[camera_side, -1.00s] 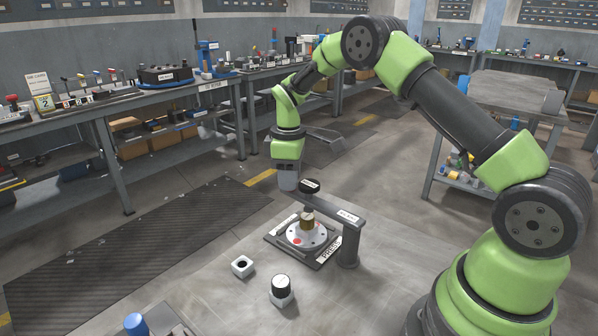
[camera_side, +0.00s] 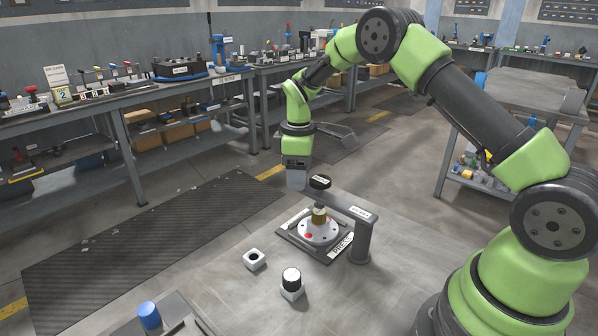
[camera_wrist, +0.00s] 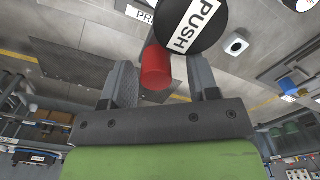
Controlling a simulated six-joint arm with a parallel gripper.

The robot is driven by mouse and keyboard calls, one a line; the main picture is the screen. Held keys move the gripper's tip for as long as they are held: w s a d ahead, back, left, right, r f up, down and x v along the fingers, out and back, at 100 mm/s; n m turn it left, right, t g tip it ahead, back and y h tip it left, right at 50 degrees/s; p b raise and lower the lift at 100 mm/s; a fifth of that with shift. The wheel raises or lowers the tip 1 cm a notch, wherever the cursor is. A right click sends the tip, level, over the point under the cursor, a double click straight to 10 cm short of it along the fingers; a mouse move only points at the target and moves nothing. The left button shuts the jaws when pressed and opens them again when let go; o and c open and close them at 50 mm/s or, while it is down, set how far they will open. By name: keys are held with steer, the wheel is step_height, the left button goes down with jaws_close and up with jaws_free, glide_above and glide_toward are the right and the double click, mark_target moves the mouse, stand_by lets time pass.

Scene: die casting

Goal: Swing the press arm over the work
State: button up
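The press arm (camera_side: 342,202) is a grey beam reaching left from an upright post on the press base (camera_side: 336,252). A black PUSH knob (camera_side: 320,181) tops its free end; the knob also shows large in the wrist view (camera_wrist: 195,20). A brass-coloured piece (camera_side: 319,216) stands on a round light plate (camera_side: 318,232) on the base. In the side picture the beam's free end lies above and behind it; whether they line up is unclear. My gripper (camera_side: 297,184) is beside the knob. In the wrist view my open fingers (camera_wrist: 163,75) flank a red cylinder (camera_wrist: 156,68), with a gap at the right finger.
A blue cylinder (camera_side: 149,316) is at the front left. Benches with tools line the back, well clear.

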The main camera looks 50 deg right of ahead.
step_height(320, 180, up, 10)
steer(key=shift+f, duration=0.1)
stand_by(0.4)
steer(key=s+a+r+m+t, duration=0.4)
steer(key=s+a+r+m, duration=0.15)
steer(key=s+r, duration=0.55)
steer(key=s+a+m+t+y, duration=0.1)
steer(key=s+a+m, duration=0.1)
steer(key=s, duration=0.5)
steer(key=s+a+m+t+y, duration=0.1)
steer(key=s+m+t, duration=0.1)
steer(key=s, duration=0.5)
steer(key=shift+a+f+m, duration=0.4)
steer(key=shift+f+m, duration=0.05)
steer(key=shift+m, duration=0.3)
